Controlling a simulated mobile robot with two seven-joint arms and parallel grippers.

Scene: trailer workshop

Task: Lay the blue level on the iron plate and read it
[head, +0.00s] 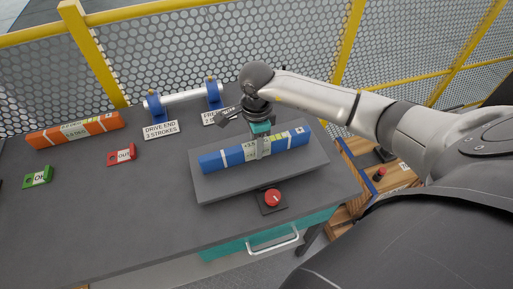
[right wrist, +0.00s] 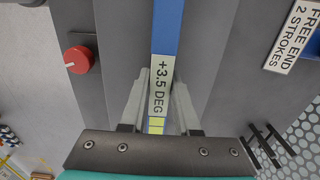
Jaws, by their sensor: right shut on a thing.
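The blue level (head: 220,158) lies lengthwise over the grey iron plate (head: 212,190) on the workbench, roughly along the plate's length. I cannot tell whether its whole underside touches the plate. My right gripper (head: 259,154) comes from above and is shut on the level near its middle. In the right wrist view its fingers (right wrist: 161,88) stand on both sides of the level (right wrist: 165,25), at a white label reading "+3.5 DEG". A yellow-green vial shows beside the label, partly hidden by the gripper body. My left gripper is not in view.
An orange level (head: 75,130) lies at the far left of the bench. A red OUT tag (head: 122,155) and a green OK tag (head: 38,177) lie nearby. A roller on blue stands (head: 185,97) is behind.

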